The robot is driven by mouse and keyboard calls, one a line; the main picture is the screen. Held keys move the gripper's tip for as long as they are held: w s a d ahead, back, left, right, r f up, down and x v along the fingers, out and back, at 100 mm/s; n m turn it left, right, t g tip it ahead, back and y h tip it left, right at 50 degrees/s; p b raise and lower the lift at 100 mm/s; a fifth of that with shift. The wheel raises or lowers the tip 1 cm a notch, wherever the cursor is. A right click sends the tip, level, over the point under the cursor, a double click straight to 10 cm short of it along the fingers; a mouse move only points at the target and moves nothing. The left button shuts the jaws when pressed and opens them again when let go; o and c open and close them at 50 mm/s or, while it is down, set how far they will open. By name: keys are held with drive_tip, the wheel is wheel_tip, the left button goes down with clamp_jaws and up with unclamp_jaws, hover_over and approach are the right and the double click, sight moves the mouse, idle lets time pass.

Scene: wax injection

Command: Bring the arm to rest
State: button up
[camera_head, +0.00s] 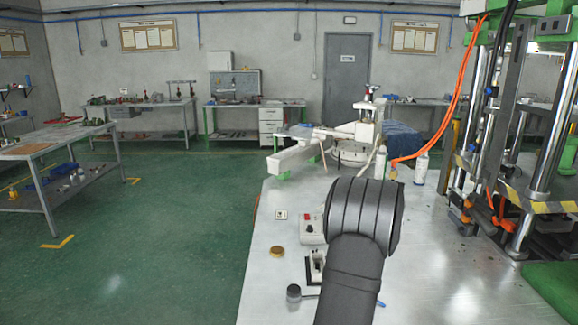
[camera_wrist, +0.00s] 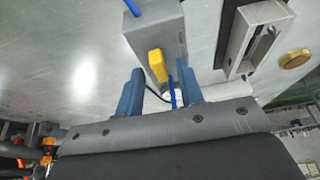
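My gripper (camera_wrist: 160,78) shows in the wrist view as two blue fingers standing apart, so it is open. A grey box (camera_wrist: 152,36) with a yellow part (camera_wrist: 157,66) shows between and beyond the fingertips. A thin blue piece (camera_wrist: 172,95) also shows between the fingers; I cannot tell whether it touches them. No object is visibly clamped. In the head view my dark arm stands in the middle foreground over the metal table (camera_head: 440,270), and my gripper is hidden there.
In the head view a brass disc (camera_head: 277,252), a control box (camera_head: 311,229) and a small clamp-like device (camera_head: 315,265) lie left of my arm. A white machine (camera_head: 358,150) and bottle (camera_head: 421,167) stand behind, a tall press (camera_head: 480,130) at right. The table's front right is mostly clear.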

idle(0.3)
drive_tip(key=v, duration=1.7)
drive_tip(key=x, duration=1.7)
drive_tip(key=shift+f, duration=0.25)
drive_tip(key=shift+r+n, duration=0.2)
drive_tip(key=shift+n, duration=0.4)
drive_tip(key=n+y, duration=0.1)
drive_tip(key=n, duration=0.1)
drive_tip(key=n+y, duration=0.1)
drive_tip(key=n, duration=0.2)
drive_tip(key=shift+d+g, duration=0.2)
drive_tip(key=shift+g, duration=0.1)
drive_tip(key=n+g+y, duration=0.1)
drive_tip(key=n, duration=0.2)
drive_tip(key=shift+w+n, duration=0.1)
drive_tip(key=shift+n, duration=0.2)
drive_tip(key=n+g+y, duration=0.1)
drive_tip(key=n, duration=0.2)
drive_tip(key=shift+w+d+n, duration=0.1)
drive_tip(key=shift+n, duration=0.2)
